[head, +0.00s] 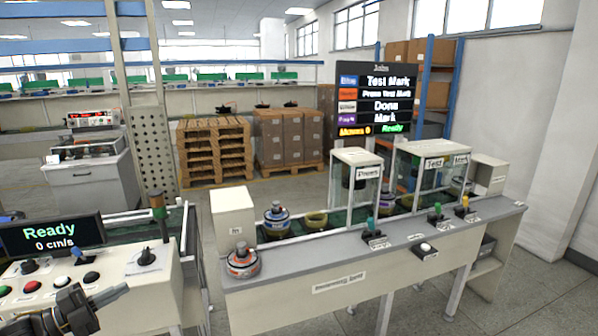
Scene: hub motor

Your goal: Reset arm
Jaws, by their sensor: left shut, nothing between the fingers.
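My left gripper (118,293) is at the bottom left, dark, with its fingers shut and pointing right. It is in front of the cream control panel (140,300) and holds nothing. My right gripper is not in view. A hub motor (243,263) with white and orange parts stands on the front left end of the long workbench (340,290), apart from my gripper. A second motor-like part (277,217), blue and white, stands behind it on the bench line.
The control panel has a red button (33,286), black knobs and a "Ready" screen (50,234). The bench carries a "Press" enclosure (356,180), a "Test" and "Mark" enclosure (432,170), and small coloured levers. A gap separates panel and bench. Pallets (215,150) stand behind.

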